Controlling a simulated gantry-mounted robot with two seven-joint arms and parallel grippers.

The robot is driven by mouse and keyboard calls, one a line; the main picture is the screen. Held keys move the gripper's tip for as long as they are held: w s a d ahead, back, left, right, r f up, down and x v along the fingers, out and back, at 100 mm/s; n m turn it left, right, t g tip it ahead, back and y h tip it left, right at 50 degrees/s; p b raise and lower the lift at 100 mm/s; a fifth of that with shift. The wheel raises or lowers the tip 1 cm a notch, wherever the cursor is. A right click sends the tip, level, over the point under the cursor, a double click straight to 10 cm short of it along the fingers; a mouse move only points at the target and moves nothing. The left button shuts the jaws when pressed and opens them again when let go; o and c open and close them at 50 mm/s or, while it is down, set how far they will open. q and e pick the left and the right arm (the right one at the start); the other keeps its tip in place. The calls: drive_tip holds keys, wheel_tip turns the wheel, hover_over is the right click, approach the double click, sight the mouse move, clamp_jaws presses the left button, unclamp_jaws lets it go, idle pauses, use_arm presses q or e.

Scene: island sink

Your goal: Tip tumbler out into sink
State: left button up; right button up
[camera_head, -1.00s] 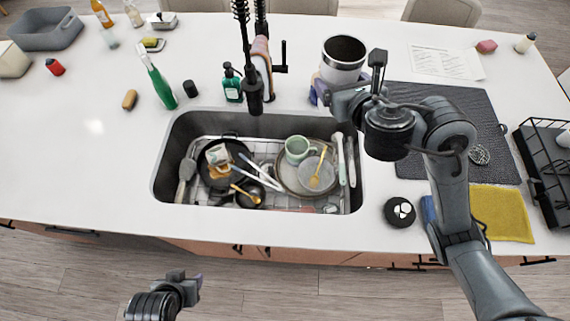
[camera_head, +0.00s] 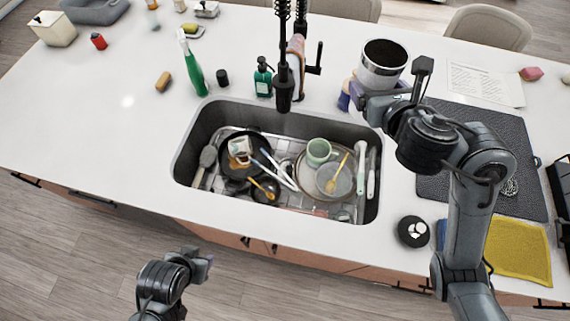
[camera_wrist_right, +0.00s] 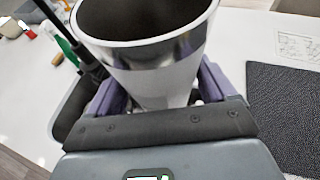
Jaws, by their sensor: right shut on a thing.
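The tumbler (camera_head: 383,68) is a white and silver cup with a dark inside, upright beyond the sink's back right corner. My right gripper (camera_head: 360,92) is shut on it; in the right wrist view the purple fingers (camera_wrist_right: 165,90) clasp both sides of the tumbler (camera_wrist_right: 150,70). Its open mouth faces up, and I cannot see whether anything is in it. The sink (camera_head: 190,155) is a dark basin to the left of and nearer than the tumbler. My left gripper (camera_head: 205,262) is at the bottom, in front of the counter, away from objects; its fingers are unclear.
The sink holds a black pan (camera_head: 231,172), a green mug (camera_head: 318,152), plates and utensils. The black faucet (camera_head: 284,85) stands behind it, left of the tumbler. A green bottle (camera_head: 194,70) and soap dispenser (camera_head: 263,78) stand nearby. A dark mat (camera_head: 490,135) lies right.

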drive_tip(key=a+f+n+y+b, duration=0.1)
drive_tip(key=a+f, duration=0.3)
drive_tip(key=a, duration=0.6)
drive_tip(key=shift+w+a+n+g+y+b, duration=0.15)
drive_tip(key=shift+w+n+g+y+b, duration=0.15)
drive_tip(key=shift+n+y, duration=0.35)
drive_tip(key=s+a+f+y+b, duration=0.1)
drive_tip(key=a+f+b, duration=0.1)
drive_tip(key=a+f, duration=0.2)
drive_tip(key=a+n, duration=0.1)
drive_tip(key=a, duration=0.2)
drive_tip(key=shift+f, duration=0.4)
drive_tip(key=s+a+f+b, duration=0.2)
drive_tip(key=a+f+b, duration=0.1)
drive_tip(key=f, duration=0.4)
drive_tip(key=s+a+f+n+g+y+b, duration=0.1)
drive_tip(key=s+a+f+b, duration=0.1)
drive_tip(key=f, duration=0.6)
drive_tip(key=s+a+f+n+y+b, duration=0.1)
drive_tip(key=s+a+f+b, duration=0.1)
drive_tip(key=a+f+b, duration=0.2)
wheel_tip(320, 180, down, 4)
drive_tip(key=shift+a+r+b, duration=0.15)
drive_tip(key=shift+a+b, duration=0.25)
drive_tip(key=shift+a, duration=0.3)
drive_tip(key=shift+s+y, duration=0.15)
drive_tip(key=shift+y, duration=0.1)
